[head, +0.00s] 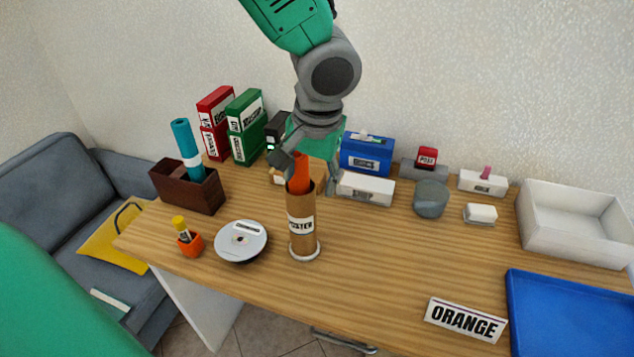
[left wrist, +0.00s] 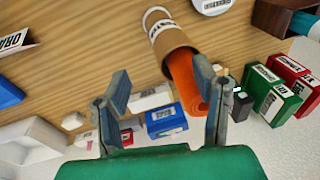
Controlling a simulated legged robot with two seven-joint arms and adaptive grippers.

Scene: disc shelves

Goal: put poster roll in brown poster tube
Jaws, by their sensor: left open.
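The orange poster roll (head: 299,172) stands inside the brown poster tube (head: 302,226), with its upper end sticking out of the top. The tube is upright on a round white base on the table. My left gripper (head: 308,172) is open, with its fingers on either side of the roll's upper end. In the left wrist view the roll (left wrist: 184,80) comes out of the tube (left wrist: 167,39) between the open fingers (left wrist: 160,85), nearer the right one. I cannot tell whether that finger touches it. My right gripper is not in view.
Left of the tube are a disc (head: 241,242), an orange cup (head: 189,243) and a dark brown box (head: 183,190) with a teal roll. Behind are red and green binders (head: 245,130) and a blue box (head: 366,158). A white tray (head: 575,257) and blue tray (head: 570,310) are right.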

